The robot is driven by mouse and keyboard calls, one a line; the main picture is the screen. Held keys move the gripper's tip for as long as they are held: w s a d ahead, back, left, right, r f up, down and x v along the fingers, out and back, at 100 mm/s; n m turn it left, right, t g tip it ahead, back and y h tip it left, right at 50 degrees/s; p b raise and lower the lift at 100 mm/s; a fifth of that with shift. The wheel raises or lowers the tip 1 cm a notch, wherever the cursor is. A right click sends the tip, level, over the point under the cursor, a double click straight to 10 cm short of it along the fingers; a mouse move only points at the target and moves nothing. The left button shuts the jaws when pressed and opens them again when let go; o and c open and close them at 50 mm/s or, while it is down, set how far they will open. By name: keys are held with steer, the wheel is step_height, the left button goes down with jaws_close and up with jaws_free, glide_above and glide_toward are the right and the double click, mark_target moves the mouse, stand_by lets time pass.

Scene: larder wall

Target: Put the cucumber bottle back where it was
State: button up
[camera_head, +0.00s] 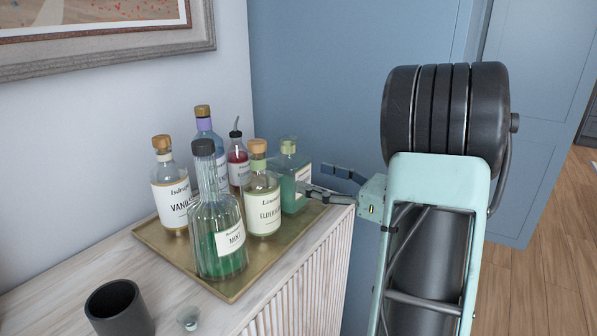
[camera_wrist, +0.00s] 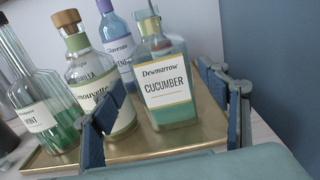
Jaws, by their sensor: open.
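The cucumber bottle (camera_head: 291,182) is square-shouldered clear glass with green liquid and a white label. It stands upright at the right end of the brass tray (camera_head: 160,248). In the head view my gripper (camera_head: 318,182) is beside the bottle's right side.
The elderflower bottle (camera_head: 262,205) stands close left of the cucumber bottle. A dark cup (camera_head: 120,310) and small clear item (camera_head: 188,318) are in front.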

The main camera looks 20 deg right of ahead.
steer(key=v, duration=0.4)
stand_by(0.4)
